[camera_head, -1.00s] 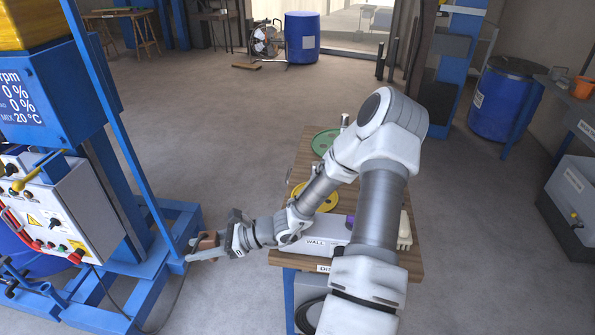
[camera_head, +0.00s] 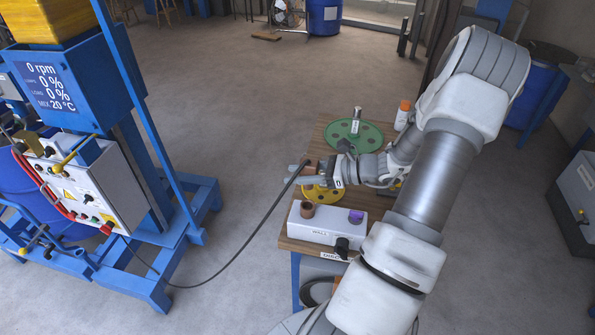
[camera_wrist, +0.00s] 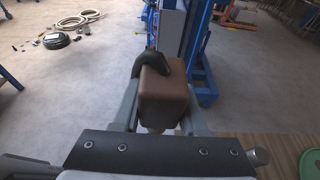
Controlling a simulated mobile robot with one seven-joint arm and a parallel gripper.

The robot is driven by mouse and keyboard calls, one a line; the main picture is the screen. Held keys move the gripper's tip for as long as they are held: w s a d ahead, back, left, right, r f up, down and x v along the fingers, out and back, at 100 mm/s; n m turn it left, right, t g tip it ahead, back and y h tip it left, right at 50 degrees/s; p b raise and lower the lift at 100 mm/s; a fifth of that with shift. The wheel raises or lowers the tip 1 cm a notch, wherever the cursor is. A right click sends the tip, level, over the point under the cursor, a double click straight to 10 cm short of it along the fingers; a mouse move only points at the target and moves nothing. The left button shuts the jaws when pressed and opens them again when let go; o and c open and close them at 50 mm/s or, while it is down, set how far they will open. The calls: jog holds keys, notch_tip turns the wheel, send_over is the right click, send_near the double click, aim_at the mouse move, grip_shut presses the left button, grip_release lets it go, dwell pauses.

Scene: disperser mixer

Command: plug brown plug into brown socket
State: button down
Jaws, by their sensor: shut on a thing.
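The brown plug (camera_wrist: 163,102) is a brown block held between the fingers of my gripper (camera_wrist: 160,118) in the wrist view, with a thick black cable bending off its far side. In the head view my gripper (camera_head: 311,176) holds the plug (camera_head: 309,168) above the table near the yellow disc, with its fingers pointing left. The brown socket (camera_head: 307,210) is a round brown piece on top of the white box (camera_head: 322,230) labelled WALL. The plug is apart from the socket, farther back in the picture.
The box also bears a purple socket (camera_head: 356,216) and a black one (camera_head: 342,246). A yellow disc (camera_head: 322,195), a green disc (camera_head: 353,134) and an orange-capped bottle (camera_head: 403,115) are on the table. The black cable (camera_head: 240,252) hangs in an arc towards the mixer's control box (camera_head: 90,190).

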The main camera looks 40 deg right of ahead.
jog(key=shift+f+b, duration=2.05)
jog(key=shift+f, duration=0.9)
jog(key=shift+f+b, duration=1.5)
jog(key=shift+f, duration=0.6)
jog(key=shift+c, duration=1.8)
grip_release()
jog(key=v, duration=1.7)
jog(key=shift+s+r+b, duration=0.15)
jog(key=shift+s+b, duration=0.1)
jog(key=shift+b, duration=0.15)
